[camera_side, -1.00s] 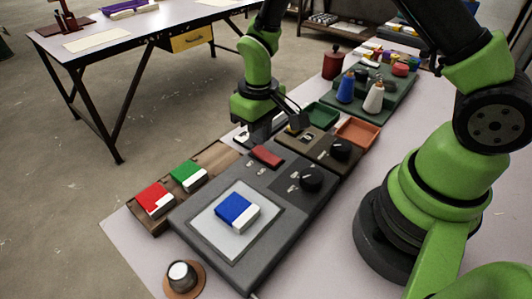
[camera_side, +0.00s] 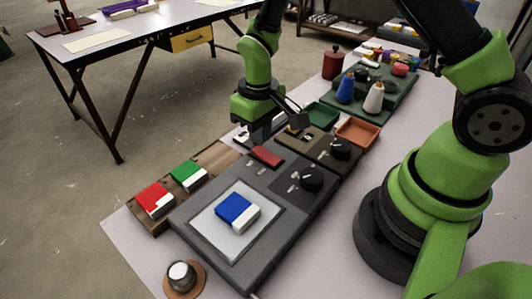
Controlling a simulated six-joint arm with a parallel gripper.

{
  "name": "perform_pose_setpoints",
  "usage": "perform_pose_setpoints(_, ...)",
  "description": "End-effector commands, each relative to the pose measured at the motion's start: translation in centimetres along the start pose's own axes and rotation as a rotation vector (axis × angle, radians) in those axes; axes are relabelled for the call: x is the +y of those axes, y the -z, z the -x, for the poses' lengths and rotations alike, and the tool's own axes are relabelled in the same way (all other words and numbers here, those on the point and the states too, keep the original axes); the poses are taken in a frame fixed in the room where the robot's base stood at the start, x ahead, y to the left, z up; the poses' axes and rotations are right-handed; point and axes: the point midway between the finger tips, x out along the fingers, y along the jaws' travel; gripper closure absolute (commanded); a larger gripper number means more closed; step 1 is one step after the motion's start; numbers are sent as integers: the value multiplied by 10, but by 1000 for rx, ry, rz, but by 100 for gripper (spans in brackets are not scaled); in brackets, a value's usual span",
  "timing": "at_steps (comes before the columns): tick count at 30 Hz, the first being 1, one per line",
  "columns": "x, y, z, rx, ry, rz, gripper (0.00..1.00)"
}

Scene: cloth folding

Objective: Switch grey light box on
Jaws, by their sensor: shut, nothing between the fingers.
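The grey light box (camera_side: 188,222) lies on the near part of the table, with a pale square panel (camera_side: 212,236) on its top. A folded blue and white cloth (camera_side: 237,211) lies on that panel. The box's upper part carries a red block or button (camera_side: 266,156), a black knob (camera_side: 311,179) and small pale switches (camera_side: 294,187). My gripper (camera_side: 268,136) is shut and empty, pointing down behind the red part, at the box's far edge. Whether its fingertips touch anything cannot be told.
A wooden tray (camera_side: 218,155) with red and green folded cloths stands left of the box. A brown box with another black knob (camera_side: 340,149), a green tray (camera_side: 322,116) and an orange tray (camera_side: 357,132) lie behind. A round metal-topped item (camera_side: 181,274) stands at the front.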

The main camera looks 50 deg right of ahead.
Motion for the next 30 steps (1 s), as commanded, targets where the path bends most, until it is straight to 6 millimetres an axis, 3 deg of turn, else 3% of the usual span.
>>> perform_pose_setpoints(30, 0, 0, -10, -1, 0, 0, 100)
